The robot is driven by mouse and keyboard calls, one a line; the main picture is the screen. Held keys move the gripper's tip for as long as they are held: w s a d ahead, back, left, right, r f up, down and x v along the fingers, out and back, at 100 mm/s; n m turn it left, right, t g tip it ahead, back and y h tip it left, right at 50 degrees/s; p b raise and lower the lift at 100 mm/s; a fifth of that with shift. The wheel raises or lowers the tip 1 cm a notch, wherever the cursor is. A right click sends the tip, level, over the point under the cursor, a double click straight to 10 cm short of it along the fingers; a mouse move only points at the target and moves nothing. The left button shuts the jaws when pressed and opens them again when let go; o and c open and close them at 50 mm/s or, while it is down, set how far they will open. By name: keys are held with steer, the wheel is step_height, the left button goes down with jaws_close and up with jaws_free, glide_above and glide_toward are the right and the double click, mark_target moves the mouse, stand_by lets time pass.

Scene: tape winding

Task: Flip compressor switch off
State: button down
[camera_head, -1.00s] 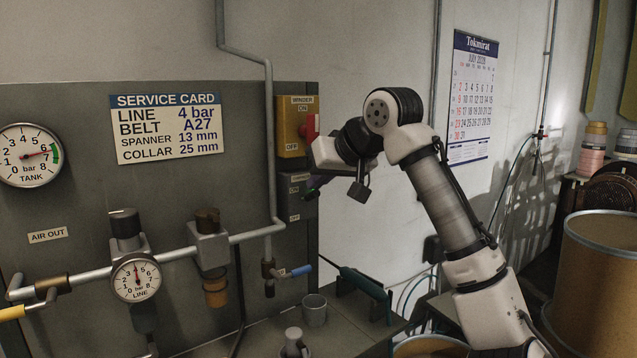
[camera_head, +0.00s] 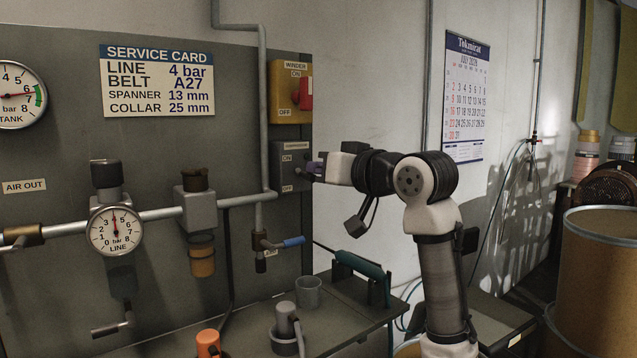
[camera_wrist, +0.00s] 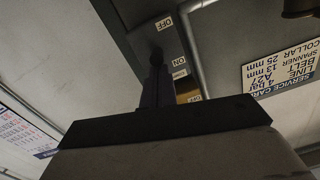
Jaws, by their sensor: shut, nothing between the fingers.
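The compressor switch box (camera_head: 283,176) is a dark grey box on the panel's right edge, with an ON label above and an OFF label below. My gripper (camera_head: 311,168) is shut, with nothing between its fingers. Its tips are at the right side of the box front, between the two labels. In the wrist view the box (camera_wrist: 133,28) appears upside down, with OFF at top and ON below. My fingers (camera_wrist: 156,68) point at a dark lever there. Fingers and lever overlap, so I cannot tell contact or the lever's exact position.
The yellow winder switch box (camera_head: 288,75) with a red lever (camera_head: 306,94) sits just above. A grey pipe (camera_head: 264,110) runs down to the left. Below are a blue-handled valve (camera_head: 292,242) and a bench with a grey cup (camera_head: 308,292).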

step_height(320, 180, down, 3)
steer(key=t+y+b, duration=0.2)
steer(key=shift+r+b, duration=0.2)
steer(key=shift+b, duration=0.2)
steer(key=shift+f, duration=0.25)
stand_by(0.4)
steer(key=shift+s, duration=0.15)
